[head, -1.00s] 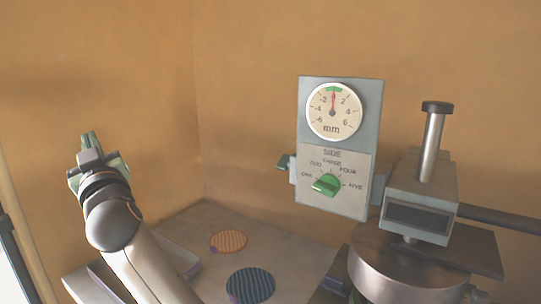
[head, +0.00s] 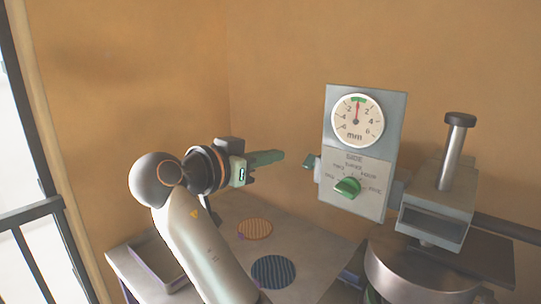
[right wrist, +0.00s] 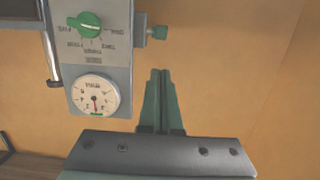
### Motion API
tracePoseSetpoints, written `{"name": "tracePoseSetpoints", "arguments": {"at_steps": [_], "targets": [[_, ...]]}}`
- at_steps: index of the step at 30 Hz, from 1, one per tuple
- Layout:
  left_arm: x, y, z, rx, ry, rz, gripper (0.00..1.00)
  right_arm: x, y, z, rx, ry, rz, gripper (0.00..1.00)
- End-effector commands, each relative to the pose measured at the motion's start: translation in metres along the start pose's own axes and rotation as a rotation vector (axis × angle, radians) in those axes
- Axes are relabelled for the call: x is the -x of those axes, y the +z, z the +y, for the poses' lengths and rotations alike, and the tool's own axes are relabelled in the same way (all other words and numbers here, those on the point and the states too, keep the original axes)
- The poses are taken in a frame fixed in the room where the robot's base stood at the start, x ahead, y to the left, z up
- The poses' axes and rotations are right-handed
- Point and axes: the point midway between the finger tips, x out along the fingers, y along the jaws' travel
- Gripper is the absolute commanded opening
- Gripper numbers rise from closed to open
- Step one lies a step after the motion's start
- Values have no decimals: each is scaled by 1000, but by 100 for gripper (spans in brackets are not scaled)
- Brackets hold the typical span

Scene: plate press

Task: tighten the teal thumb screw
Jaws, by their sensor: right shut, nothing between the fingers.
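The teal thumb screw (head: 312,161) sticks out of the left side of the grey gauge panel (head: 335,105). In the right wrist view the thumb screw (right wrist: 157,33) lies just beyond the fingertips, and the panel appears upside down. My right gripper (head: 281,156) points right towards the screw, with a small gap between them in the head view. Its teal fingers (right wrist: 160,73) are shut and empty. My left gripper is not in view.
The panel carries a round mm dial (head: 357,121), its needle pointing up near the green mark, and a green selector knob (head: 347,188). A press (head: 437,210) stands at the right. Orange (head: 255,229) and dark striped discs (head: 273,271) and a grey tray (head: 150,262) lie below.

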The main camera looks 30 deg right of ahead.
Motion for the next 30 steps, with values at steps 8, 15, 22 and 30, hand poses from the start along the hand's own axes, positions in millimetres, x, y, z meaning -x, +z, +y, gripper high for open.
{"name": "tracePoseSetpoints", "arguments": {"at_steps": [8, 15, 22, 30], "targets": [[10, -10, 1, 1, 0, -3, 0, -62, -2, 0, 5, 3, 1, 0], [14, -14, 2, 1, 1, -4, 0, -92, 19, 0, 7, 0, 2, 0], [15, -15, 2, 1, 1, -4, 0, -100, 28, 0, 4, -1, 0, 0], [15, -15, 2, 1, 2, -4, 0, -100, 29, 0, 4, -1, 0, 0]]}}
